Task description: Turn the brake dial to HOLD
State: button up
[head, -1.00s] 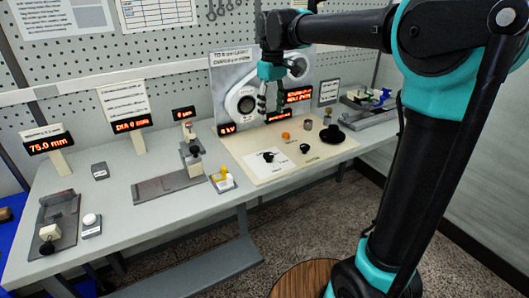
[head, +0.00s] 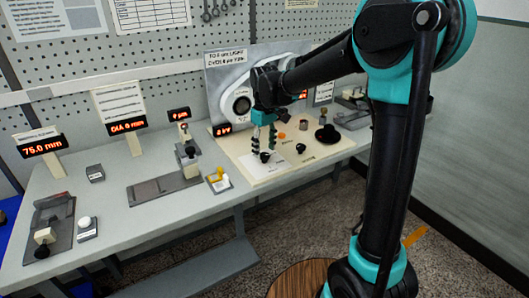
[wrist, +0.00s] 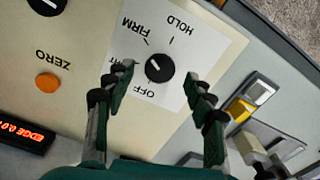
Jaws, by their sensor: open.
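The brake dial (wrist: 159,68) is a small black round knob on a white card (wrist: 182,30) marked OFF, LIGHT, FIRM and HOLD. A small white mark shows on its upper left in the wrist view, on the side of LIGHT and FIRM rather than HOLD; its exact setting is hard to tell. My gripper (wrist: 160,73) is open, with one green-padded finger on each side of the dial and a visible gap to each. In the head view my gripper (head: 264,149) points down over the dial (head: 265,156). I cannot tell its exact height above the card.
A second black knob (head: 300,148) and an orange ZERO button (wrist: 48,83) share the cream panel (head: 247,170). A black round piece (head: 327,134) stands at its right. A device with a yellow part (wrist: 240,109) lies beside the panel. A lit display (wrist: 24,133) stands at the wrist view's left.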

jog(key=shift+f, duration=1.05)
jog(key=c, duration=1.2)
